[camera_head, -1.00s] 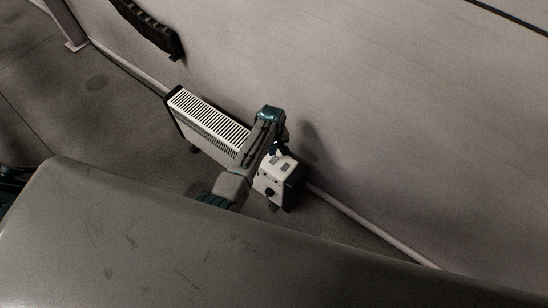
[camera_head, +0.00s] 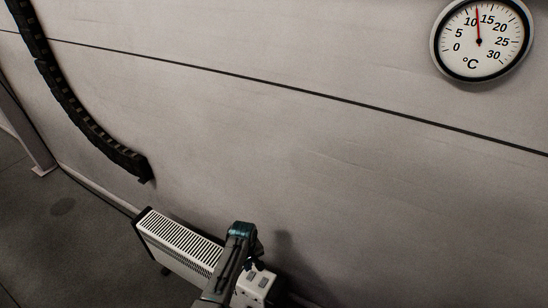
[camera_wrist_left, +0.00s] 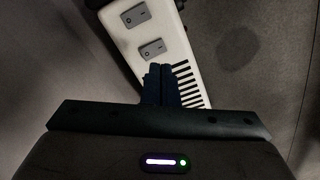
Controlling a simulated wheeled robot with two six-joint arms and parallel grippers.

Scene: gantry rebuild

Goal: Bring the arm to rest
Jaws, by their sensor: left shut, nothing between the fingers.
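My left arm rises from the bottom of the head view, in front of a white heater (camera_head: 185,242) with a slotted top. My left gripper (camera_head: 258,264) is at the heater's control end, partly hidden by the arm. In the left wrist view the gripper's fingers (camera_wrist_left: 160,84) are together with nothing between them. They point over the heater's top (camera_wrist_left: 150,30), beside two grey switches and the dark slots. I cannot tell whether the fingertips touch the heater. My right gripper is not in view.
A pale wall (camera_head: 300,150) stands behind the heater. A black cable chain (camera_head: 85,118) hangs on it at left. A round thermometer (camera_head: 479,41) is on the wall at upper right. Grey floor (camera_head: 60,235) is clear at left.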

